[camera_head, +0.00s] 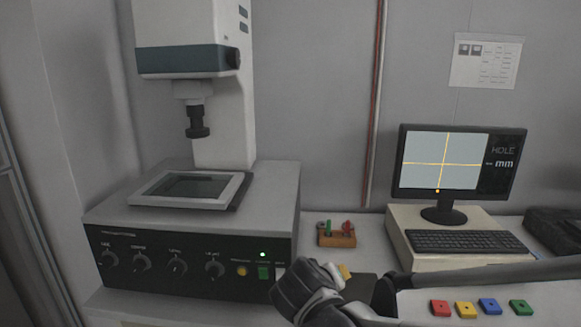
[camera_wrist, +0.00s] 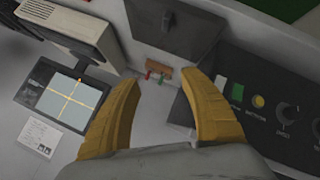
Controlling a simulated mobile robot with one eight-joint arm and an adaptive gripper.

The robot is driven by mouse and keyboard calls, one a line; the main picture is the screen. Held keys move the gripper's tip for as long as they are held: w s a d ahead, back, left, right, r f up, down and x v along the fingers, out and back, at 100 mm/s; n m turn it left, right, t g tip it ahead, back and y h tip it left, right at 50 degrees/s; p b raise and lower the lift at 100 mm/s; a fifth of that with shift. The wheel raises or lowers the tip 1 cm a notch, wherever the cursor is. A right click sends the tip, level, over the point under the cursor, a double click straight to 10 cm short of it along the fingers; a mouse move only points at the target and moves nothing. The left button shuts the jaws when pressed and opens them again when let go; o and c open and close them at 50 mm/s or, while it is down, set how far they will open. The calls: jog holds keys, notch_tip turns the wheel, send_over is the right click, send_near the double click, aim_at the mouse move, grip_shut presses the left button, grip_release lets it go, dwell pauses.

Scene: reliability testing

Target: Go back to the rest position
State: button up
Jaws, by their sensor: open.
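My gripper (camera_head: 344,271) shows at the bottom middle of the head view, in front of the bench and beside the right front corner of the measuring machine (camera_head: 115,216). Its dark body hides most of the fingers; only a bit of yellow shows. In the wrist view my gripper (camera_wrist: 161,79) has two yellow fingers spread apart, with nothing between them. A small wooden block (camera_head: 338,239) with a green and a red piece stands on the bench behind it. The block also shows beyond the fingertips in the wrist view (camera_wrist: 158,73).
A monitor (camera_head: 445,162) and keyboard (camera_head: 465,241) stand at the right on a beige case (camera_head: 400,240). The machine's glass stage (camera_head: 190,187) is bare under its lens column (camera_head: 196,120). Red, yellow, blue and green square pieces (camera_head: 464,309) sit at the lower right.

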jog(key=s+d+m+g+y, duration=0.1)
jog(key=s+d+m, duration=0.1)
jog(key=s+d, duration=0.3)
jog(key=s+d+m+g+y, duration=0.1)
jog(key=s+d, duration=0.4)
jog(key=s, duration=0.9)
jog(key=shift+d+f+m+y, duration=0.2)
jog(key=shift+d+m+y, duration=0.1)
jog(key=shift+m+y, duration=0.3)
